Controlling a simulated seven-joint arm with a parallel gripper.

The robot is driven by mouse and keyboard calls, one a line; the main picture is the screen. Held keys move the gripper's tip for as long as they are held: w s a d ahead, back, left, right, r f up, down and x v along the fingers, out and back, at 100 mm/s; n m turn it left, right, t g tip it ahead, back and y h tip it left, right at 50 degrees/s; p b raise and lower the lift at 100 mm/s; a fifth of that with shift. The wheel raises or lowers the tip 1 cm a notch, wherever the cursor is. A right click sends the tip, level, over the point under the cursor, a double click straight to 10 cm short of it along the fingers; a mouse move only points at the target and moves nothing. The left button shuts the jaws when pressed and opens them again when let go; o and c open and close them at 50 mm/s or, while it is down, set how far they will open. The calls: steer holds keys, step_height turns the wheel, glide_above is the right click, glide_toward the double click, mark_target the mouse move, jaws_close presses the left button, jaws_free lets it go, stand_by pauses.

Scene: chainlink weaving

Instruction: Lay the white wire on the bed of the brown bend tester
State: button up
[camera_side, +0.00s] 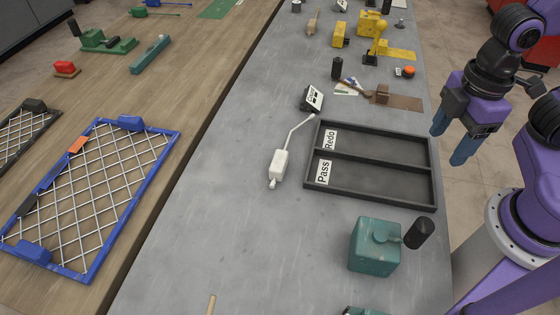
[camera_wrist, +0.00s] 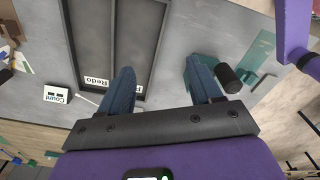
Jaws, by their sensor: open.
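My gripper (camera_side: 451,138) is open and empty, raised at the bench's right side, apart from both. Its blue fingers also show in the wrist view (camera_wrist: 162,95).
The dark two-slot tray (camera_side: 370,185), labelled Redo and Pass, looks empty. A Count box (camera_side: 313,98) stands by the wire's far end. A teal block with a black knob (camera_side: 375,248) stands in front. Yellow tools (camera_side: 378,45) stand behind. Bench left of the wire is clear.

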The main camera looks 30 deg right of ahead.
steer(key=w+a+r+n, duration=0.1)
steer(key=w+a+n, duration=0.6)
steer(key=w+a, duration=0.65)
steer(key=n, duration=0.6)
glide_above(279, 158)
steer(key=f, duration=1.2)
steer(key=shift+s+f, duration=0.3)
steer(key=shift+f, duration=0.1)
steer(key=shift+w+f, duration=0.15)
steer(key=shift+f, duration=1.45)
steer(key=shift+w+f, duration=0.1)
steer(key=shift+f, duration=1.5)
steer(key=c, duration=1.1)
